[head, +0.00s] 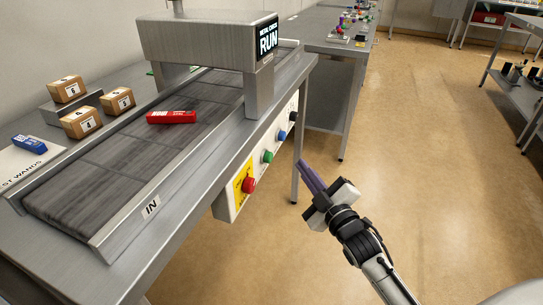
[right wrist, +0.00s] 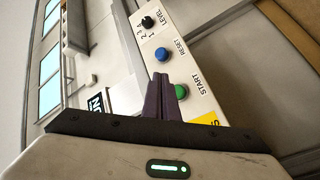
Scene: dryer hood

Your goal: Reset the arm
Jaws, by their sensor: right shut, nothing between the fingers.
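My right gripper (head: 304,170) is shut and empty, with its purple fingers pointing at the control panel on the conveyor's side. In the right wrist view its fingertips (right wrist: 165,80) appear just below the blue RESET button (right wrist: 161,54) and left of the green START button (right wrist: 181,91). In the head view the blue button (head: 282,135) and green button (head: 267,157) are unobstructed, and the fingers look apart from the panel. The red button (head: 248,185) sits on a yellow plate. A black LEVEL knob (right wrist: 148,22) is beyond RESET. My left gripper is not in view.
A red wand (head: 171,117) lies on the dark conveyor belt (head: 100,180) before the hood (head: 205,42), whose sign reads RUN. Several boxes (head: 80,122) and a blue wand (head: 29,143) are at left. Floor (head: 430,160) right of the bench is clear.

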